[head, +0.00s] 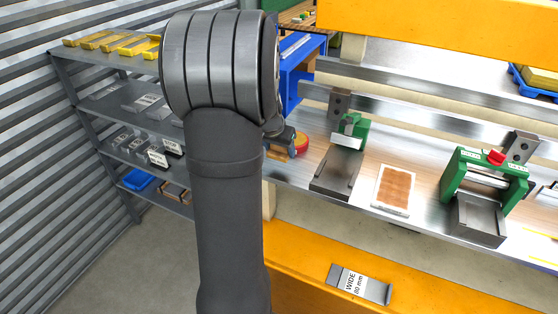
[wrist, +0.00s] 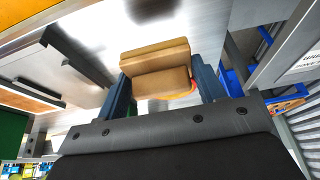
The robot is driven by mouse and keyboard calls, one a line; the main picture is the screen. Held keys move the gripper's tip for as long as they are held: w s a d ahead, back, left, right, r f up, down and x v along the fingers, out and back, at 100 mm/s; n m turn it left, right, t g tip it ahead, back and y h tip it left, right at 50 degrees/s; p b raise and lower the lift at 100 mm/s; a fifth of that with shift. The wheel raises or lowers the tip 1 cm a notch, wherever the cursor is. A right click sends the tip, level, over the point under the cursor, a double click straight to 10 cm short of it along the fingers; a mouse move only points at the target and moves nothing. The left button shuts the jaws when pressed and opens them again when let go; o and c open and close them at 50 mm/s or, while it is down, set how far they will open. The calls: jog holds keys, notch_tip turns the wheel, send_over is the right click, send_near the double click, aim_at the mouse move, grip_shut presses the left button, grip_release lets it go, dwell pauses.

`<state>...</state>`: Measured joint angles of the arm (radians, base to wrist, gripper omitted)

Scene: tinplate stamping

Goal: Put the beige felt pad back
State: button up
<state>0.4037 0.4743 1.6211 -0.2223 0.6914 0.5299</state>
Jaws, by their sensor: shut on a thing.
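The beige felt pad (wrist: 155,57) is a tan block between the two blue fingers of my gripper (wrist: 160,85) in the wrist view. The fingers are shut on it from both sides. It shows as an upper and a lower tan part with a dark line between them. In the head view my arm hides most of the gripper; a small tan piece (head: 280,154) shows beside the arm, near the bench's left end. Whether the pad touches the metal surface is not clear.
A round red and yellow thing (head: 301,146) is close by the gripper. Right of it on the bench stand a green-and-grey fixture (head: 336,172), a white-edged brown plate (head: 395,190) and a larger green press (head: 486,185). A "WIDE" metal piece (head: 358,284) lies on the yellow beam.

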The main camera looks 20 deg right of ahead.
aim_at(278, 155)
jog(key=shift+f, duration=2.25)
jog(key=shift+f, duration=0.15)
jog(key=o, duration=1)
jog(key=shift+c, duration=0.2)
jog(key=v, duration=1.2)
